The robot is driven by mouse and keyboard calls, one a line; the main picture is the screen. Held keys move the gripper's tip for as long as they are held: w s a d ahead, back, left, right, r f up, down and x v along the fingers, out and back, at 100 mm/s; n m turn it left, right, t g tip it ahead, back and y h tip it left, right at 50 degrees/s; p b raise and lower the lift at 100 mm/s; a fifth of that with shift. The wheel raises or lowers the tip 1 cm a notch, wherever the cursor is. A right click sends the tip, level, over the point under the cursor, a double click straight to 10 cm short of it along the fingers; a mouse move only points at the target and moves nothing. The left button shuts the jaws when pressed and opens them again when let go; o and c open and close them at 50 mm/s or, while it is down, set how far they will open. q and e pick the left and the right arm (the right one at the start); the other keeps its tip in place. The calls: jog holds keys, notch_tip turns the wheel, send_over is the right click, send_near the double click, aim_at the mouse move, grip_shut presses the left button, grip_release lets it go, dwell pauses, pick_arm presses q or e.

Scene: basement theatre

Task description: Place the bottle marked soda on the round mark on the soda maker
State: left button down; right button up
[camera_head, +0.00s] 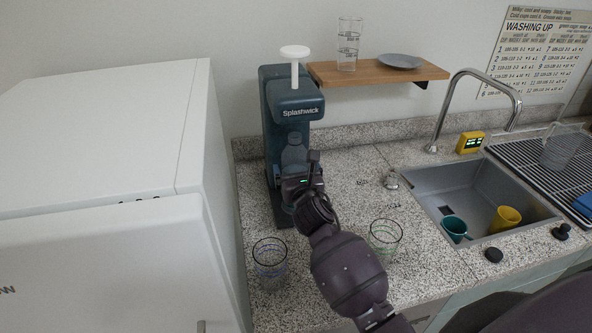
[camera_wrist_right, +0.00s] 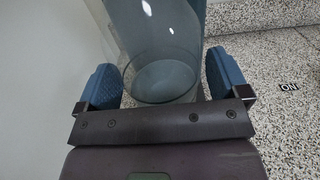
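The soda maker (camera_head: 292,100) is dark blue-green, labelled Splashwick, with a white knob on top, and stands at the back left of the counter. A clear bluish bottle (camera_head: 294,152) is upright under its head; its lower part is hidden by my right gripper (camera_head: 300,182). In the right wrist view, the bottle (camera_wrist_right: 165,45) is between the two blue finger pads of the right gripper (camera_wrist_right: 165,80). The pads are apart, with small gaps beside the bottle's base. No soda marking is readable. The round mark is hidden. My left gripper is not in view.
Two clear glasses stand on the counter, one left (camera_head: 270,262) and one right (camera_head: 385,237) of my right arm. A white appliance (camera_head: 110,150) borders the left. A wooden shelf (camera_head: 430,72) is above the counter. A sink (camera_head: 480,190) with cups lies right.

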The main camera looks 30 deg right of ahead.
jog(key=shift+o, duration=0.3)
jog(key=shift+r, duration=0.1)
jog(key=shift+s, duration=0.15)
jog(key=v, duration=1.1)
jog(key=shift+s+a, duration=0.15)
jog(key=shift+s, duration=0.2)
